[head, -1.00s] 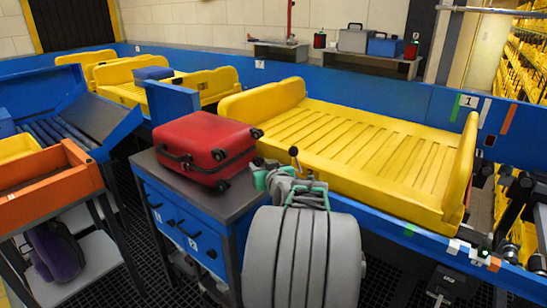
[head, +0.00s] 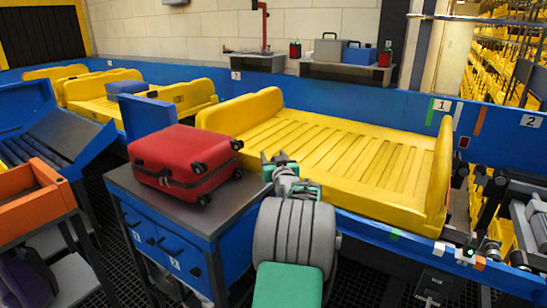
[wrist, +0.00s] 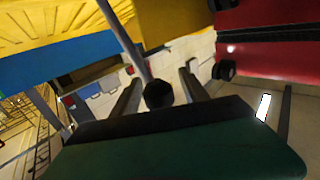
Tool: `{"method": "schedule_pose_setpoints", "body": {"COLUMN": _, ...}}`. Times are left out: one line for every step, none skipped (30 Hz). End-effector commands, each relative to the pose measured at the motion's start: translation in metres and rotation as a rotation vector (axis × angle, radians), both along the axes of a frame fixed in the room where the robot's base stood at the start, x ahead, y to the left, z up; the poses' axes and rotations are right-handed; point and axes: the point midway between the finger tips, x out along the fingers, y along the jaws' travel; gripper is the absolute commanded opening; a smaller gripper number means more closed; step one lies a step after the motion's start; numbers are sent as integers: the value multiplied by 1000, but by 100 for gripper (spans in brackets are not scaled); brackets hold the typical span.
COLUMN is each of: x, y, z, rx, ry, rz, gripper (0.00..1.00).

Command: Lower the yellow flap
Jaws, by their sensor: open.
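The large yellow tray (head: 330,140) lies on the blue conveyor in the head view. A raised yellow flap (head: 440,175) stands upright at its right end, and another raised yellow end (head: 240,110) stands at its left. I cannot tell which of these the task names. My gripper (head: 274,157) is open by the tray's near left edge, to the right of the red suitcase and apart from the right-end flap. In the wrist view, a dark round knob (wrist: 158,95) on a grey rod shows between the open fingers (wrist: 160,76); contact is unclear.
The red suitcase (head: 185,160) lies on a blue cabinet (head: 165,240) close left of my gripper. A blue conveyor rail (head: 390,245) runs along the tray's near side. More yellow trays (head: 95,105) stand at the far left. Cases sit on a back shelf (head: 345,70).

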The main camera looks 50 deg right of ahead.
Motion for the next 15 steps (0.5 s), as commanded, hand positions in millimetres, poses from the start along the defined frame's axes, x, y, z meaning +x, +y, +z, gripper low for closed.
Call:
{"method": "schedule_pose_setpoints", "body": {"x": -1, "y": 0, "z": 0, "rx": 0, "ry": 0, "rz": -1, "gripper": 52}}
{"method": "schedule_pose_setpoints", "body": {"x": -1, "y": -1, "z": 0, "rx": 0, "ry": 0, "rz": -1, "gripper": 51}}
{"method": "schedule_pose_setpoints", "body": {"x": -1, "y": -1, "z": 0, "rx": 0, "ry": 0, "rz": -1, "gripper": 47}}
{"method": "schedule_pose_setpoints", "body": {"x": -1, "y": -1, "z": 0, "rx": 0, "ry": 0, "rz": -1, "gripper": 45}}
{"method": "schedule_pose_setpoints", "body": {"x": -1, "y": -1, "z": 0, "rx": 0, "ry": 0, "rz": -2, "gripper": 42}}
{"method": "schedule_pose_setpoints", "body": {"x": -1, "y": -1, "z": 0, "rx": 0, "ry": 0, "rz": -1, "gripper": 39}}
{"method": "schedule_pose_setpoints", "body": {"x": -1, "y": -1, "z": 0, "rx": 0, "ry": 0, "rz": -1, "gripper": 37}}
{"method": "schedule_pose_setpoints", "body": {"x": -1, "y": -1, "z": 0, "rx": 0, "ry": 0, "rz": -1, "gripper": 34}}
{"method": "schedule_pose_setpoints", "body": {"x": -1, "y": -1, "z": 0, "rx": 0, "ry": 0, "rz": -1, "gripper": 31}}
{"method": "schedule_pose_setpoints", "body": {"x": -1, "y": -1, "z": 0, "rx": 0, "ry": 0, "rz": -1, "gripper": 29}}
{"method": "schedule_pose_setpoints", "body": {"x": -1, "y": -1, "z": 0, "rx": 0, "ry": 0, "rz": -1, "gripper": 26}}
{"method": "schedule_pose_setpoints", "body": {"x": -1, "y": -1, "z": 0, "rx": 0, "ry": 0, "rz": -1, "gripper": 23}}
{"method": "schedule_pose_setpoints", "body": {"x": -1, "y": -1, "z": 0, "rx": 0, "ry": 0, "rz": -1, "gripper": 20}}
{"method": "schedule_pose_setpoints", "body": {"x": -1, "y": -1, "z": 0, "rx": 0, "ry": 0, "rz": -1, "gripper": 18}}
{"method": "schedule_pose_setpoints", "body": {"x": -1, "y": -1, "z": 0, "rx": 0, "ry": 0, "rz": -1, "gripper": 15}}
